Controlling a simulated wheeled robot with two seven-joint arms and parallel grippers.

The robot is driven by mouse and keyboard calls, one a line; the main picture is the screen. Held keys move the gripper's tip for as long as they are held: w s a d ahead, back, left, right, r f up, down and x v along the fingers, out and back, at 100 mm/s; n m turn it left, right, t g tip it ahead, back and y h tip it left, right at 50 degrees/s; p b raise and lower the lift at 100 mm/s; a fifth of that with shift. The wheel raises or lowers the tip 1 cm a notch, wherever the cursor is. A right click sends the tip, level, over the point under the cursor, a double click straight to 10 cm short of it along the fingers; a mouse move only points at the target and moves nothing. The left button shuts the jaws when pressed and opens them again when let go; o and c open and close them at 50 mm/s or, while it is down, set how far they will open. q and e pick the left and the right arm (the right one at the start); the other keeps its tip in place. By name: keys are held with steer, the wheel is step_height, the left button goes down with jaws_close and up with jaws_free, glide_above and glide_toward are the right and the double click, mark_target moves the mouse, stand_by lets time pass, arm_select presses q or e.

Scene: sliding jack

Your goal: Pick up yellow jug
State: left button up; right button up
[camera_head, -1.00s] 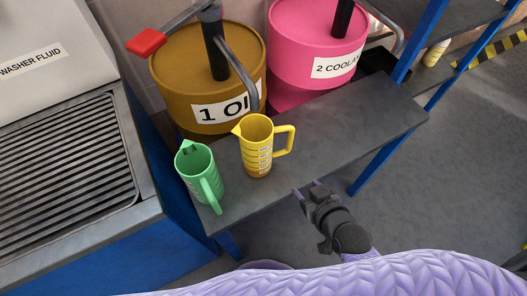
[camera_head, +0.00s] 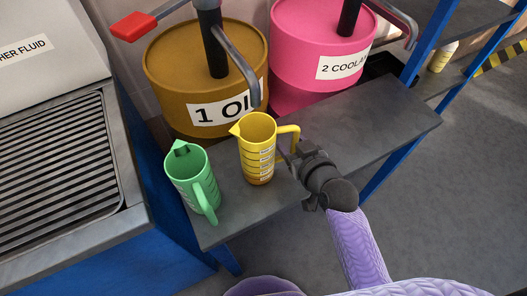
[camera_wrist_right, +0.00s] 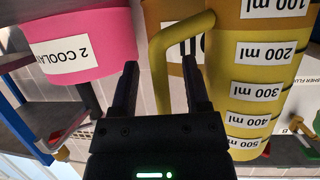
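The yellow jug (camera_head: 258,155) stands upright on the grey shelf (camera_head: 345,130), with its handle (camera_head: 290,128) toward the right. My right gripper (camera_head: 286,152) is at the handle side of the jug. In the right wrist view the jug (camera_wrist_right: 257,80) fills the right side with its ml labels. There my right gripper (camera_wrist_right: 160,60) is open, and the jug handle (camera_wrist_right: 160,85) runs between its two fingers without visible clamping. Whether a finger touches the handle or jug body cannot be told. My left gripper is not in view.
A green jug (camera_head: 193,180) stands on the shelf left of the yellow one. Behind are a brown drum (camera_head: 175,65) with a pump spout above the jug and a pink drum (camera_head: 300,55). A grated washer-fluid unit (camera_head: 60,165) is at the left. The right shelf surface is clear.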

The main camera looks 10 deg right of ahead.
jaws_close()
stand_by(1.2)
